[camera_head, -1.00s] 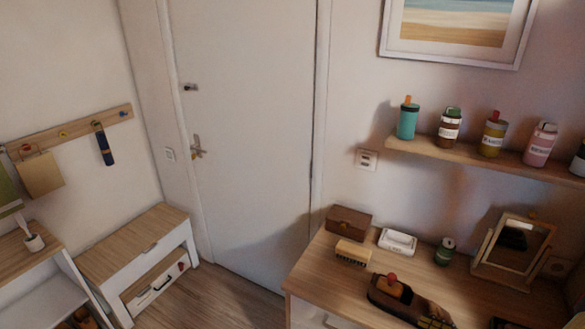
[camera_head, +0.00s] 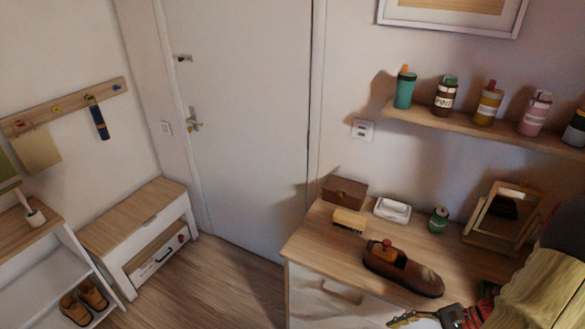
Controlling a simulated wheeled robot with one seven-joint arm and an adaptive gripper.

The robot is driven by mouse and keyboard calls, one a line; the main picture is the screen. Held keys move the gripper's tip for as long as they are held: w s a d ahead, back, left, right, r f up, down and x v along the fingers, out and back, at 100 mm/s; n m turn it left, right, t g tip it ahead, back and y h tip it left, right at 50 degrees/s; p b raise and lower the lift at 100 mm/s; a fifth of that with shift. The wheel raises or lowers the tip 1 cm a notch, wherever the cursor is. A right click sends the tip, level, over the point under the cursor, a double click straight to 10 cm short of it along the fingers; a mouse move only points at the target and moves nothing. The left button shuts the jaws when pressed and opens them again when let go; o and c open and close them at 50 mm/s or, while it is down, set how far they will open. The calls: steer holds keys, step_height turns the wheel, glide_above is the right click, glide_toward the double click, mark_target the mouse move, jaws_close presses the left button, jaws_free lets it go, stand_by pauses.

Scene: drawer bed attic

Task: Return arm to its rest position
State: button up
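My gripper (camera_head: 405,319) shows at the bottom edge, in front of the dresser, with my arm coming in from the right. Only part of it is in the picture, and its finger opening is not clear. A brown shoe (camera_head: 415,277) lies on the wooden dresser top, with an orange object with a red knob at its open end. The gripper is below the shoe in the picture and looks apart from it.
The dresser (camera_head: 312,245) also bears a brown box (camera_head: 345,191), a brush (camera_head: 350,219), a white soap dish (camera_head: 392,209), a green jar (camera_head: 438,219) and a mirror (camera_head: 502,213). Several bottles stand on the wall shelf (camera_head: 480,130). A bench (camera_head: 133,218) and open floor (camera_head: 215,285) are left.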

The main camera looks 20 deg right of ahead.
steer(key=w+a+r+n+g+h, duration=0.2)
steer(key=w+a+r+n+h, duration=0.1)
steer(key=r+n+h, duration=0.3)
steer(key=w+a+r+n+g+h, duration=0.1)
steer(key=w+a+r+n+h, duration=0.25)
steer(key=r+n, duration=0.4)
steer(key=w+a+r+n+t, duration=0.1)
steer(key=a+r+n+t, duration=0.3)
steer(key=a+r+n, duration=0.3)
steer(key=shift+w+a+r, duration=0.2)
steer(key=shift+a+r, duration=2.3)
steer(key=shift+a, duration=1.45)
